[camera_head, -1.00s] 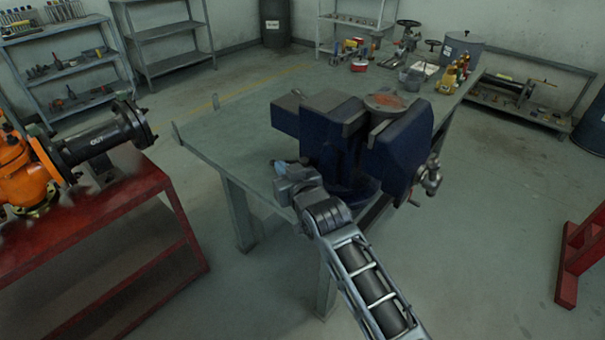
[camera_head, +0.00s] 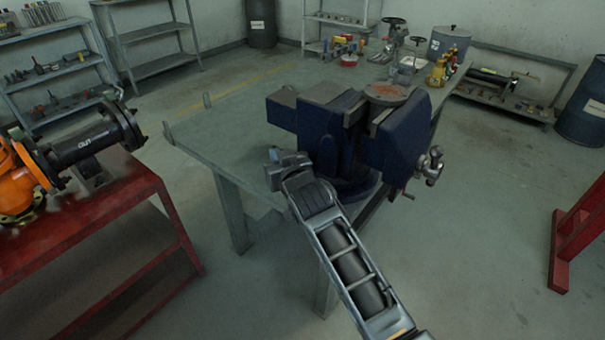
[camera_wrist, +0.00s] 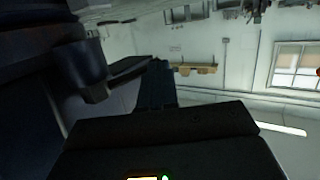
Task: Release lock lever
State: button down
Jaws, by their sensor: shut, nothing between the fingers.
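A large blue vise (camera_head: 330,130) stands on the near corner of the green workbench. My gripper (camera_wrist: 157,84) is shut and empty in the wrist view. In the head view my wrist (camera_head: 283,165) is at the left side of the vise base, and the fingertips cannot be made out there. In the wrist view the dark vise body (camera_wrist: 30,90) fills the left side. A dark round boss with a flat bar (camera_wrist: 128,69), possibly the lock lever, reaches towards my fingertips. I cannot tell whether they touch. No lock lever is clear in the head view.
The workbench (camera_head: 225,135) is bare left of the vise; bottles and small valves stand at its far end. A red stand (camera_head: 100,215) with an orange and black valve (camera_head: 85,150) is at the left. A red frame (camera_head: 580,235) is at the right. Floor between is free.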

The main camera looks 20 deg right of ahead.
jog(key=shift+w+d, duration=0.1)
jog(key=shift+w, duration=0.25)
dwell(0.4)
